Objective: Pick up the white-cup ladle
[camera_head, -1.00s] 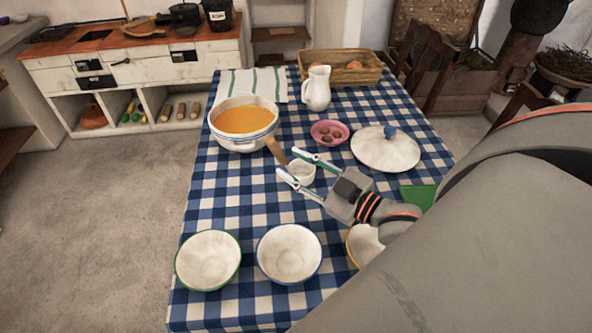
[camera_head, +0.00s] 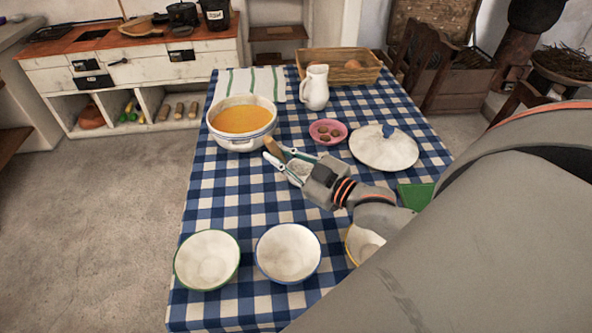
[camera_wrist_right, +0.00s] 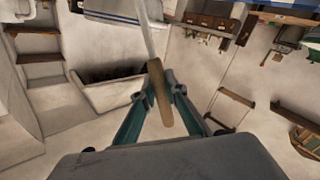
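The white-cup ladle has a wooden handle (camera_head: 272,147) that leans up to the left, near the pot. Its white cup (camera_head: 298,170) is partly hidden behind my right gripper in the head view. My right gripper (camera_head: 274,153) reaches in from the right, its fingers apart. In the right wrist view the wooden handle (camera_wrist_right: 159,92) runs between the two fingers of the right gripper (camera_wrist_right: 155,88), with a pale stem beyond it. I cannot tell whether the fingers touch the handle. My left gripper is out of view.
A white pot of orange soup (camera_head: 219,139) stands close behind the handle. A pink bowl (camera_head: 342,138), a white lid (camera_head: 372,156) and a white jug (camera_head: 316,92) stand nearby. A green-rimmed bowl (camera_head: 207,260) and a blue-rimmed bowl (camera_head: 288,255) stand at the front.

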